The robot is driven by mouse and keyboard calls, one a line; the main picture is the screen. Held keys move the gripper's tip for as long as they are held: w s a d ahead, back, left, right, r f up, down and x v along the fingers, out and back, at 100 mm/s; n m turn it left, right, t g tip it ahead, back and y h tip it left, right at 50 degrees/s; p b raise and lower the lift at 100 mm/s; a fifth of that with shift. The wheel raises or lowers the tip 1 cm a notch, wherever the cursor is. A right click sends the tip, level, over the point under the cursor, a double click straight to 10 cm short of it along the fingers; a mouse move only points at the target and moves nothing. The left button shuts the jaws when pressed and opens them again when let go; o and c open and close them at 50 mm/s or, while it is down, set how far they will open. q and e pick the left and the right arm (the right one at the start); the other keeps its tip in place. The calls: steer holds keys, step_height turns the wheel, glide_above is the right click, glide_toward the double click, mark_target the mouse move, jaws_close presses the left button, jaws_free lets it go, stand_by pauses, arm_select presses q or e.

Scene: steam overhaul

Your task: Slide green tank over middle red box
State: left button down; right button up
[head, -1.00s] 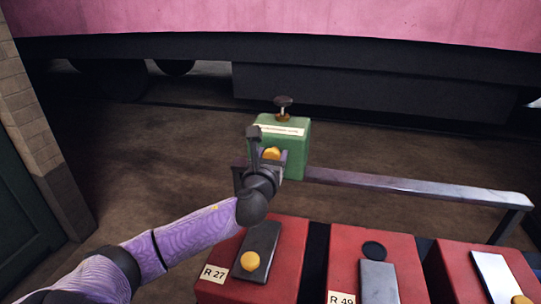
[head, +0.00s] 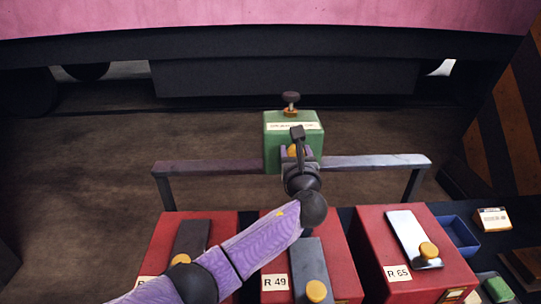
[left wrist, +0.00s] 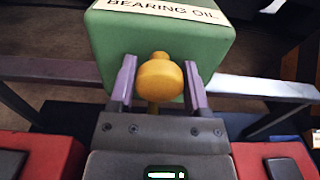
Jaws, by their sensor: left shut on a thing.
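The green tank (head: 280,135) has a pale label and a dark knob on top. It sits on the metal rail (head: 375,161) behind the red boxes, roughly in line with the middle red box (head: 338,262), marked R 49. My left gripper (head: 297,157) is shut on the tank's yellow knob. In the left wrist view, its fingers (left wrist: 158,92) flank the yellow knob (left wrist: 160,78) against the tank (left wrist: 220,45). My arm hides part of the middle box's lid. My right gripper is not in view.
Red boxes stand at left (head: 217,225) and right (head: 445,272), the right one marked R 65. The rail's legs stand at both ends. Floor behind the rail is clear.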

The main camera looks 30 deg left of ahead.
arm_select(q)
steer(key=shift+w+d, duration=0.35)
steer(key=shift+d, duration=0.3)
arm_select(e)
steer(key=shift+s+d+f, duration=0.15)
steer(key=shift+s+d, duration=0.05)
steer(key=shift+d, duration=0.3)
arm_select(q)
steer(key=shift+c, duration=0.3)
jaws_free()
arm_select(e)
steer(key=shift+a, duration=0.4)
